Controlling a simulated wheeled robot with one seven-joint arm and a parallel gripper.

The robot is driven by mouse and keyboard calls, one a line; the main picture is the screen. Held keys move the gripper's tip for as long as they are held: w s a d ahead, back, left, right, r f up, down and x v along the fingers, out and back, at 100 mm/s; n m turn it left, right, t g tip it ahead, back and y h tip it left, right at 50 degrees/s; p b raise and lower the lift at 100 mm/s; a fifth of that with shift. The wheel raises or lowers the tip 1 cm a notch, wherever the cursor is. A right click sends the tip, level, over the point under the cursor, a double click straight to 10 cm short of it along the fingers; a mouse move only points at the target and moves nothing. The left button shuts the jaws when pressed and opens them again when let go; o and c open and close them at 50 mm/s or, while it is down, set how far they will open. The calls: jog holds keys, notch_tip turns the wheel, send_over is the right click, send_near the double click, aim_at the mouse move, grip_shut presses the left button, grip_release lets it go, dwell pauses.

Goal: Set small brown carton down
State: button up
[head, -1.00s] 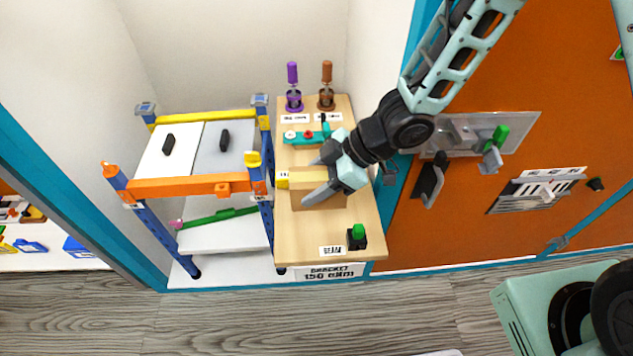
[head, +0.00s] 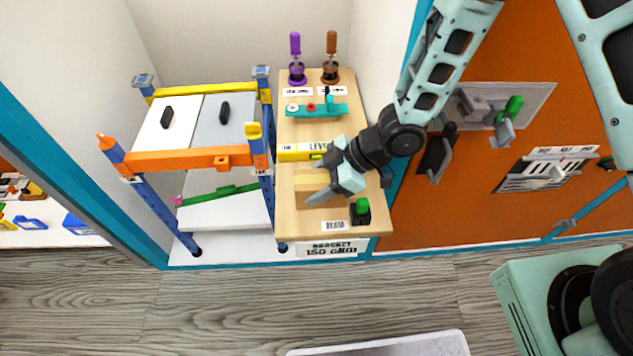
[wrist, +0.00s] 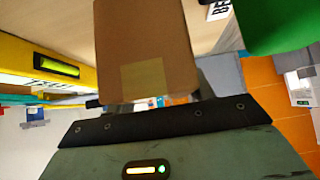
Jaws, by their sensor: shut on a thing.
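The small brown carton (head: 303,187) is between the fingers of my gripper (head: 311,183), over the front half of the wooden shelf top (head: 291,221). My gripper is shut on it, and a finger hides part of it in the head view. In the wrist view the carton (wrist: 145,50) fills the upper middle, with a paler square patch on its near face. I cannot tell whether its underside touches the wood.
A yellow level (head: 300,152) lies just behind the carton. A green-topped black block (head: 361,211) stands at the front right, beside a barcode label (head: 334,226). A teal tool (head: 318,111) and two screwdrivers are farther back. A blue-and-orange rack (head: 190,160) stands left.

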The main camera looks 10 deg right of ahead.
jog(key=o, duration=1.1)
jog(key=shift+f, duration=0.1)
jog(key=shift+o, duration=0.2)
jog(key=shift+r, duration=0.2)
jog(key=w+d+r+m+t+h+p, duration=0.1)
jog(key=d+r+h+p, duration=0.1)
jog(key=d+r, duration=0.35)
jog(key=w+d+r+m+t+h+p, duration=0.1)
jog(key=d+r+m+t+h, duration=0.15)
jog(key=r, duration=0.55)
jog(key=s+d+r+m+g+h, duration=0.1)
jog(key=s+r, duration=0.4)
jog(key=s, duration=0.5)
jog(key=s+d+r+m+g+h, duration=0.1)
jog(key=s+r+m+g+h, duration=0.2)
jog(key=s, duration=0.6)
notch_tip(320, 180, up, 3)
jog(key=shift+s+m, duration=0.4)
jog(key=shift+m, duration=0.85)
